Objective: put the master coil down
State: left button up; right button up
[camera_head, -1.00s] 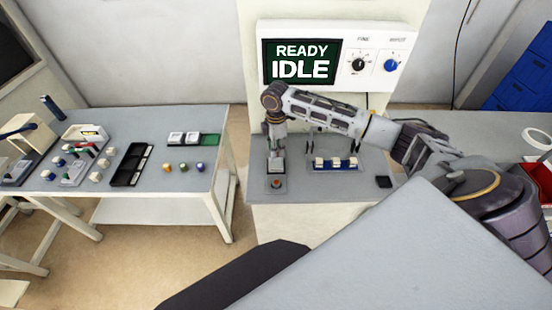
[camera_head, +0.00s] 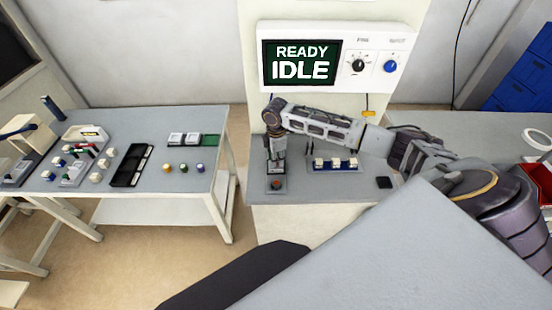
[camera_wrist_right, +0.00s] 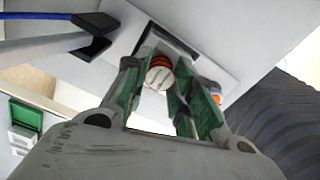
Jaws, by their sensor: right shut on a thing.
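My right gripper (camera_head: 276,167) reaches down over a small grey fixture plate (camera_head: 276,191) on the bench under the display. In the right wrist view, the green-padded fingers of the right gripper (camera_wrist_right: 157,88) are shut around the master coil (camera_wrist_right: 159,70), which has a pale round end and orange-red rings. The coil is close to a dark recess in a light plate (camera_wrist_right: 205,65); I cannot tell whether it touches. In the head view the fingers hide the coil. My left gripper is out of view.
A red button (camera_head: 276,184) sits on the fixture's near side. A plate with white-topped blue parts (camera_head: 336,164) stands just right. The display (camera_head: 300,62) reads READY IDLE. A side table (camera_head: 200,190) at left holds a black tray (camera_head: 131,165) and several small parts.

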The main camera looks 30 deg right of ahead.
jog(key=shift+f, duration=0.15)
jog(key=o, duration=1)
notch_tip(320, 180, up, 12)
jog(key=shift+r, duration=0.1)
dwell(0.6)
dwell(0.6)
